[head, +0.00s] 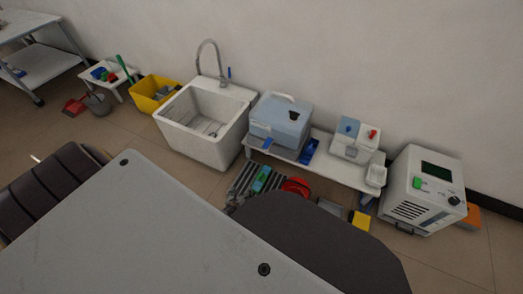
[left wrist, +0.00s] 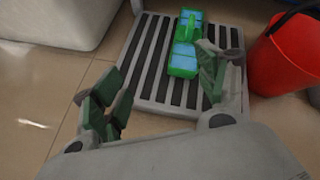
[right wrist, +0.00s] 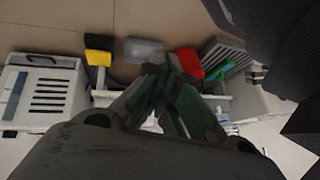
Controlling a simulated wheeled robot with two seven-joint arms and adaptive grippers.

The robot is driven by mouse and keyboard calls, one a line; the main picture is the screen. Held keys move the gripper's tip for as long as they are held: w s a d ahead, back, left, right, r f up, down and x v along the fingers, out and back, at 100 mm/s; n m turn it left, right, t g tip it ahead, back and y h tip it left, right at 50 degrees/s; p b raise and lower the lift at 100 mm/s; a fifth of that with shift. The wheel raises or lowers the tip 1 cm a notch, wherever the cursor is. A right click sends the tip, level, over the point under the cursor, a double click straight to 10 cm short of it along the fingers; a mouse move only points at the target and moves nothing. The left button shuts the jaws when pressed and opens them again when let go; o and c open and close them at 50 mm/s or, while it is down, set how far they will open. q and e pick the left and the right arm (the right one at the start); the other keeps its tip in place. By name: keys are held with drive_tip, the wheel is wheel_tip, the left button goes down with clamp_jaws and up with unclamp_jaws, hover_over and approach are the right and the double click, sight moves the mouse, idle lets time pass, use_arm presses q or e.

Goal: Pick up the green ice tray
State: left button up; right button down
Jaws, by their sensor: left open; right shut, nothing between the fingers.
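The green ice tray (head: 261,180), with light blue compartments, lies on a grey slatted platform (head: 240,178) on the floor. In the left wrist view the ice tray (left wrist: 187,48) lies lengthwise on the slatted platform (left wrist: 150,50), ahead of my left gripper (left wrist: 155,92). That gripper is open and empty. One finger overlaps the tray's near right edge in the picture; I cannot tell whether they touch. In the head view my left gripper (head: 234,202) is partly hidden by my own body. My right gripper (right wrist: 165,82) is shut and empty in the right wrist view.
A red bucket (left wrist: 290,50) stands right beside the platform. A white sink (head: 205,120) is behind it on the left. A low white bench (head: 325,172) holds a blue-grey box (head: 280,122). A white machine (head: 423,190) stands at the right. Floor left of the platform is clear.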

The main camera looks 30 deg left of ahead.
use_arm(q)
drive_tip(key=w+d+f+m+t+h+b, duration=0.2)
drive_tip(key=w+m+b, duration=0.3)
drive_tip(key=m+b, duration=0.1)
drive_tip(key=shift+w+d+t+b, duration=0.2)
drive_tip(key=shift+t+b, duration=0.15)
drive_tip(key=shift+t, duration=0.05)
use_arm(e)
drive_tip(key=shift+w+a+r+t+y, duration=0.15)
drive_tip(key=shift+w+a+r+y, duration=0.15)
drive_tip(key=shift+r, duration=0.2)
drive_tip(key=shift+w+a+r+t+y, duration=0.1)
drive_tip(key=shift+w+a+r+t, duration=0.1)
drive_tip(key=shift+a+r, duration=0.25)
drive_tip(key=shift+w+a+r+t+y, duration=0.15)
drive_tip(key=shift+w+a+r+y, duration=0.1)
drive_tip(key=shift+r, duration=0.35)
